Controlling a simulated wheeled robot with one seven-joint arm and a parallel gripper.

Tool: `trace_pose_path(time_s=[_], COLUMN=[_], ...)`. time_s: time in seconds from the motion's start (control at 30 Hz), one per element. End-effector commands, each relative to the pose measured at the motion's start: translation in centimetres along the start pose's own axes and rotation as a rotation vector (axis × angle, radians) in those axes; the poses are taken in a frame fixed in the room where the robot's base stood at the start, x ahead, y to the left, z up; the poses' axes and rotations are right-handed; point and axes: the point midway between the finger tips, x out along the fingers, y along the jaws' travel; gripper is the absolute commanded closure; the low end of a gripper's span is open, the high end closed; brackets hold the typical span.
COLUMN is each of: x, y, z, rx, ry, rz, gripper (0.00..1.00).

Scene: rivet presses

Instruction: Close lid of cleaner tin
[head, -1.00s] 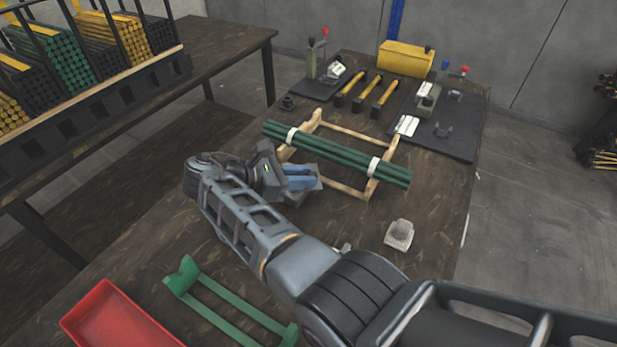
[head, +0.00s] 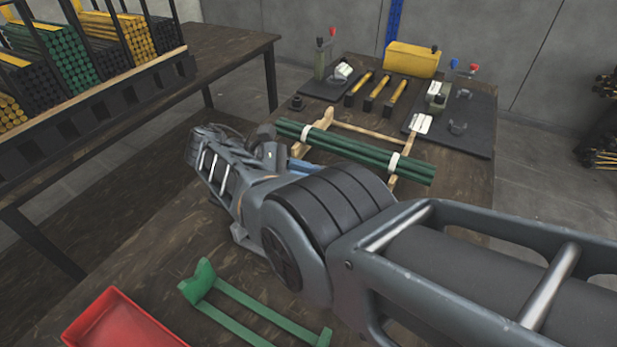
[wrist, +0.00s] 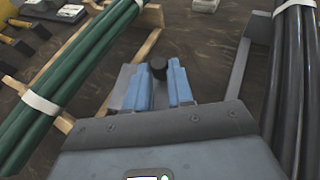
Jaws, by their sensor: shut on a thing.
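My gripper (wrist: 158,88) is shut on a small dark knob-topped piece (wrist: 158,68), which stands up between its blue fingers. Whether this piece is the lid of the cleaner tin I cannot tell. In the head view my gripper (head: 302,166) is mostly hidden behind my own arm, just on the near side of the green rod bundle. I cannot make out a tin for certain in either view. A black squat round thing (head: 296,103) stands at the table's left edge.
The banded green rods (head: 350,152) lie on a wooden cradle (head: 322,124). Dark banded rods (wrist: 294,70) are close on the gripper's right. Hammers (head: 377,92), presses on dark mats, and a yellow box (head: 411,59) fill the far end. A green cradle (head: 240,305) and red tray (head: 120,322) are near.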

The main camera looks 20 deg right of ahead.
Motion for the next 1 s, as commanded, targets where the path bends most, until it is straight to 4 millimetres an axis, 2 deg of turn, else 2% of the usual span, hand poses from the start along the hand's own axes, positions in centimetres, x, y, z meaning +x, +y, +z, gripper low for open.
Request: trace_pose_path(time_s=[0.63, 0.67, 0.9, 1.0], x=[0.06, 0.06, 0.02, 0.01], y=[-0.01, -0.01, 0.00, 0.01], z=[-0.11, -0.11, -0.06, -0.05], rx=[0.006, 0.005, 0.006, 0.006], ry=[0.001, 0.001, 0.001, 0.001], rz=[-0.016, -0.016, -0.016, -0.016], gripper=[1.00, 0.75, 0.52, 0.52])
